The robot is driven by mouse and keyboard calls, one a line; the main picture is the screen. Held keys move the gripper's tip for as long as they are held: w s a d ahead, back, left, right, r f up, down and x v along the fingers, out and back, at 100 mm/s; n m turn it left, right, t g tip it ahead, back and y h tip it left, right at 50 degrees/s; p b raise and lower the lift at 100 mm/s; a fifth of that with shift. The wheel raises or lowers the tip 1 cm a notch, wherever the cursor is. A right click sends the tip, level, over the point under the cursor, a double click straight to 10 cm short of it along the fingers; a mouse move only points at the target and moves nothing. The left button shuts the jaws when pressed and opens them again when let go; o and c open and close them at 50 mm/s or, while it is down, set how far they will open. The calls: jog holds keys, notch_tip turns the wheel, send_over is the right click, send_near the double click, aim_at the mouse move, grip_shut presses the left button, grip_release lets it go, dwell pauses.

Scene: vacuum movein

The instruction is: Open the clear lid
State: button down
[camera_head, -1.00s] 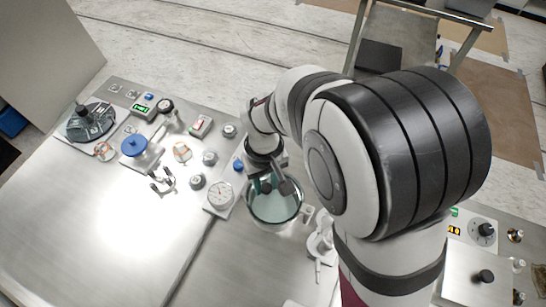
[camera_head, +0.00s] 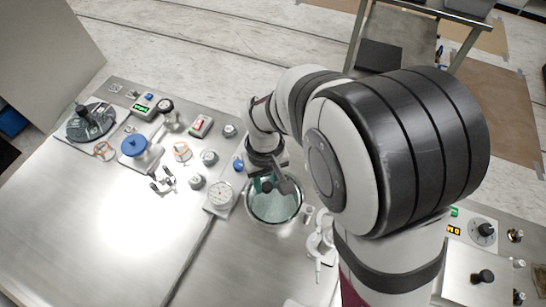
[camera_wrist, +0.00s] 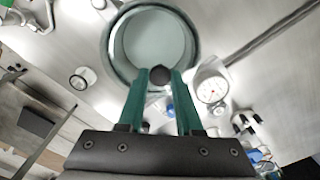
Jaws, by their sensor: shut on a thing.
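The clear round lid (camera_head: 275,203) shows in the head view at the glass vessel, its rim a pale green ring. I cannot tell lid edge from vessel edge, nor any gap between them. In the wrist view the round glass (camera_wrist: 152,40) lies ahead of my gripper. A dark round knob (camera_wrist: 160,75) sits between the tips of my gripper (camera_wrist: 160,77), close to the near rim. My gripper, with green fingers, is shut on this knob; it shows in the head view (camera_head: 267,187) at the vessel's far rim.
A white dial gauge (camera_head: 220,195) stands close left of the vessel. A white stand (camera_head: 320,245) is close on its right. Several small knobs and devices, including a blue-topped one (camera_head: 135,146), fill the back left. The front left steel table (camera_head: 100,235) is clear.

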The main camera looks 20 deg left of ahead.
jog(key=w+m, duration=0.3)
jog(key=shift+d, duration=0.25)
jog(key=w+m, duration=0.1)
jog(key=w+d+m, duration=0.1)
jog(key=m, duration=0.1)
jog(key=shift+w, duration=0.2)
jog(key=shift+w+d+m, duration=0.55)
jog(key=shift+w+m, duration=0.15)
jog(key=shift+m, duration=0.3)
jog(key=w+d+m, duration=0.3)
jog(key=d+m, duration=0.3)
jog(key=m, duration=0.2)
jog(key=shift+w+d, duration=0.3)
jog(key=c, duration=0.6)
grip_release()
jog(key=shift+r, duration=0.15)
